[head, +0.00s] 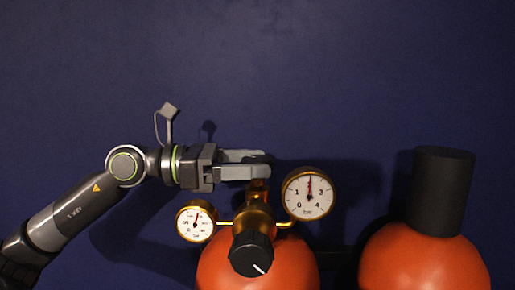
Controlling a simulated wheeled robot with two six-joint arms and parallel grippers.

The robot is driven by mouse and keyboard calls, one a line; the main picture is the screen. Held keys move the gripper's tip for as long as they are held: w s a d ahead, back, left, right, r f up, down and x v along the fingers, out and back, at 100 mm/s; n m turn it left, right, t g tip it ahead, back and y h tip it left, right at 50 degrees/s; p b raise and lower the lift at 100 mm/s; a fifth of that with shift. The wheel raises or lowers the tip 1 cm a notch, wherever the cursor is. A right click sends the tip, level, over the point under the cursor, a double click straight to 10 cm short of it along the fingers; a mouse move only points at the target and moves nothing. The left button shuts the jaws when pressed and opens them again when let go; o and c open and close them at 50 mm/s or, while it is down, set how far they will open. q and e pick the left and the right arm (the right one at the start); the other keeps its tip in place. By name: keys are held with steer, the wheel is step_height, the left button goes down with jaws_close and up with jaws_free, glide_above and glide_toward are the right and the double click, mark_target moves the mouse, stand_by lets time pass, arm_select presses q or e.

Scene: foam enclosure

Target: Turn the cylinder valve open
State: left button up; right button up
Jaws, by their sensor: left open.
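An orange gas cylinder (222,267) stands at the bottom centre with a brass regulator (257,216) on top. A black knob (250,254) with a white mark faces me at the front of the regulator. My left gripper (264,164) comes in from the left, just above the brass top of the regulator. Its jaws are open and point right. The cylinder valve's handle is not clearly visible; the fingers may cover it. I cannot tell whether the fingers touch the brass. My right gripper is not in view.
A larger gauge (308,194) is at the right of the regulator and a smaller gauge (197,221) at the left, below my gripper. A second orange cylinder (424,262) with a black cap (440,190) stands at the right. The dark blue wall (350,70) above is clear.

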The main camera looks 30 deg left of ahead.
arm_select(q)
steer(key=shift+w+d+p, duration=0.4)
steer(key=shift+d+p, duration=0.1)
steer(key=shift+d, duration=0.05)
steer(key=shift+c, duration=0.3)
steer(key=c, duration=0.9)
